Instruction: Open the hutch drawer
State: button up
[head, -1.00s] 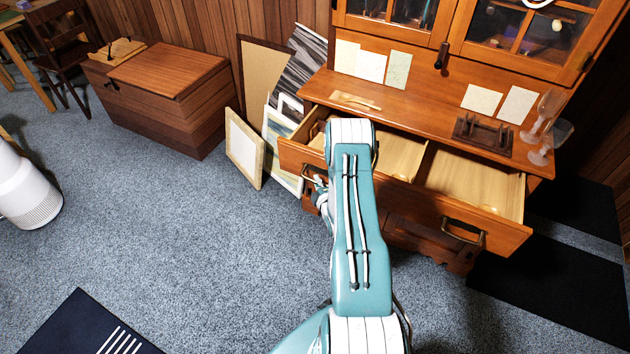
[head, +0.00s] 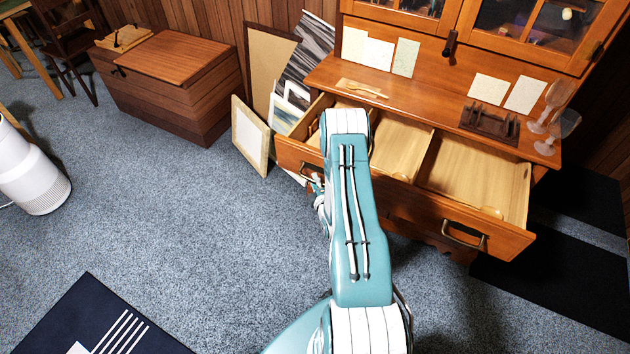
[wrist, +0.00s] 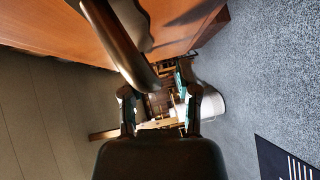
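The hutch (head: 430,95) stands at the upper right in the head view, and its wide wooden drawer (head: 410,205) is pulled well out, showing a pale divided interior. The drawer has a metal right handle (head: 464,235) and a left handle (head: 308,171) partly hidden by my arm. My gripper (head: 319,196) is at the left handle, mostly hidden behind my arm. In the wrist view, the two fingers of my gripper (wrist: 156,95) are spread apart. The dark curved handle (wrist: 122,42) reaches down between them, close to the drawer front (wrist: 185,25); contact cannot be told.
A wooden chest (head: 170,85) and leaning picture frames (head: 250,135) stand left of the hutch. Glasses (head: 553,105) and a dark rack (head: 490,122) are on the hutch top. A white cylinder (head: 30,175) stands far left. The carpet (head: 200,230) before the drawer is clear.

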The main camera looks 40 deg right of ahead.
jog(key=shift+w+d+r, duration=0.1)
jog(key=shift+d, duration=0.05)
jog(key=v, duration=1.2)
dwell(0.3)
